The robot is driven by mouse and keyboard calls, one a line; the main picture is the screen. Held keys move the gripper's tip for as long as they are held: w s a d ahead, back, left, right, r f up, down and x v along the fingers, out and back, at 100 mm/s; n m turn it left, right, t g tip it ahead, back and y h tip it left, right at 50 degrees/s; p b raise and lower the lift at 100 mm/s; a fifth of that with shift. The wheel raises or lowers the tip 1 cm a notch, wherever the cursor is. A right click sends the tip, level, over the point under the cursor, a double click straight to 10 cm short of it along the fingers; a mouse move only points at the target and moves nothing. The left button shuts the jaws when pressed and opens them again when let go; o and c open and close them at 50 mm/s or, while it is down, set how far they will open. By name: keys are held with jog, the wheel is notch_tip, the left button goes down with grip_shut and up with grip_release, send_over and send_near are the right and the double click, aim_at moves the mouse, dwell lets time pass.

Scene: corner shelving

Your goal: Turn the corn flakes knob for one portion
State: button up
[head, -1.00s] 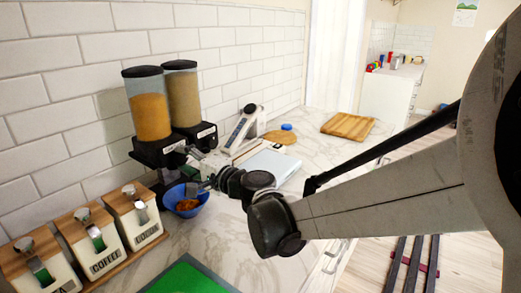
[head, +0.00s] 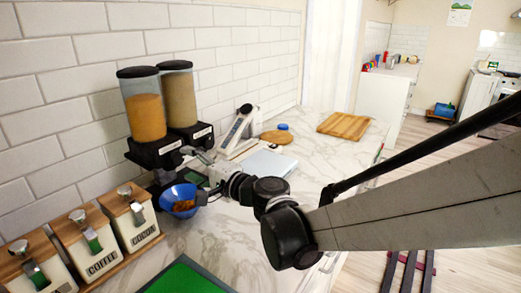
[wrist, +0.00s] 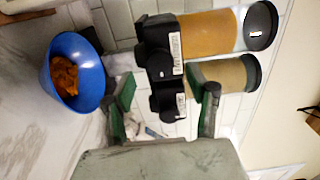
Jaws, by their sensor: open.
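Two cereal dispensers stand against the tiled wall, one with orange contents (head: 146,117) and one with brown contents (head: 179,98). Their black bases carry white labels too small to read; I cannot read which is corn flakes. In the wrist view, which lies sideways, the orange-filled dispenser (wrist: 207,34) and the brown-filled one (wrist: 224,77) show beyond my fingers. A blue bowl (head: 185,191) with orange flakes stands below the dispensers; it also shows in the wrist view (wrist: 91,72). My gripper (wrist: 163,95) is open and empty, its green-padded fingers facing the dispenser fronts. Contact with a knob cannot be told.
Wooden-topped canisters (head: 92,240) stand at the left front, beside a green mat (head: 185,277). A pale flat board (head: 265,163), a slanted device (head: 238,128) and a wooden cutting board (head: 344,124) lie farther right. The counter's middle is largely clear.

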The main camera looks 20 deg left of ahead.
jog(key=v, duration=0.8)
jog(key=s+d+f+n+h, duration=0.1)
jog(key=s+d+h, duration=0.3)
jog(key=d, duration=1.2)
jog(key=s+d+f+n+t+h, duration=0.1)
jog(key=s+d+f+h, duration=0.3)
jog(key=d, duration=1.2)
jog(key=s+d+f+n+h, duration=0.1)
jog(key=s+d+f+h, duration=0.2)
jog(key=d+h, duration=0.6)
jog(key=s+d, duration=0.1)
jog(key=d, duration=0.5)
jog(key=shift+d+f+t, duration=0.25)
jog(key=shift+d+t, duration=0.15)
